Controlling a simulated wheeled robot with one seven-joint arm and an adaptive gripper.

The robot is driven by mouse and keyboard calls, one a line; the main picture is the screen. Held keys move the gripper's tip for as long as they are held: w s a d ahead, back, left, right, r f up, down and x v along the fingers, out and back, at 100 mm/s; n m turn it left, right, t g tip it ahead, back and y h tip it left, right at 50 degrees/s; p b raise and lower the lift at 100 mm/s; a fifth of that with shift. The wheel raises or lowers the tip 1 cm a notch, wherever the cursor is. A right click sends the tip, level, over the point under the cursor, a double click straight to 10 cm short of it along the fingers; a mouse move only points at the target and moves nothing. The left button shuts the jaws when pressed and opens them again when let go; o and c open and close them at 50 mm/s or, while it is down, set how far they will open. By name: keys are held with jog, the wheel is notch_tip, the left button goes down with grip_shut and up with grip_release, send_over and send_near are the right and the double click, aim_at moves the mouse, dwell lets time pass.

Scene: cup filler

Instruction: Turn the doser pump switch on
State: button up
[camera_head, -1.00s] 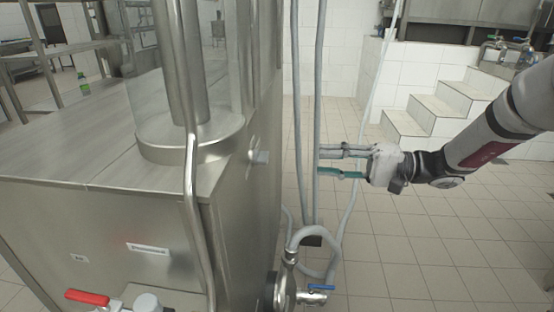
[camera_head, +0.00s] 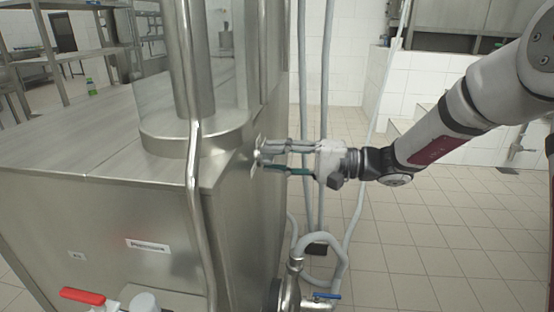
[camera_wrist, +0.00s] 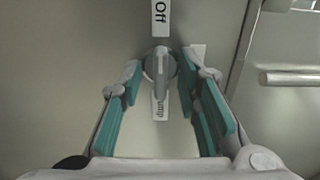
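The pump switch (camera_wrist: 160,66) is a round grey rotary knob on the steel panel, in the middle of the wrist view. A label reading "Off" (camera_wrist: 160,17) lies on one side of it, and a label ending in "mp" (camera_wrist: 159,106) is partly covered by it. My gripper (camera_wrist: 164,88) is open, with its teal-padded fingers on either side of the knob and a visible gap to each. In the head view my gripper (camera_head: 262,157) reaches the machine's right side, and the knob (camera_head: 257,153) is partly hidden by the fingertips.
The steel machine (camera_head: 110,215) fills the left, with a vertical pipe (camera_head: 192,220) in front. A red-handled valve (camera_head: 83,296) is at lower left. Grey hoses (camera_head: 325,245) and a blue-handled valve (camera_head: 326,295) are below my gripper. Tiled floor (camera_head: 430,240) at right is clear.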

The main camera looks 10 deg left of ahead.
grip_shut()
jog(key=shift+m+p, duration=0.4)
jog(key=shift+p, duration=0.1)
jog(key=m+p, duration=0.2)
jog(key=p, duration=0.1)
jog(key=shift+r+m+p, duration=0.15)
jog(key=shift+m+p, duration=0.15)
jog(key=m+p, duration=0.3)
jog(key=p, duration=0.1)
jog(key=shift+m, duration=0.3)
jog(key=m+p, duration=0.5)
jog(key=p, duration=0.1)
jog(key=shift+m, duration=0.3)
jog(key=m+p, duration=0.4)
jog(key=m, duration=0.1)
jog(key=shift+f, duration=0.2)
jog(key=shift+m, duration=0.3)
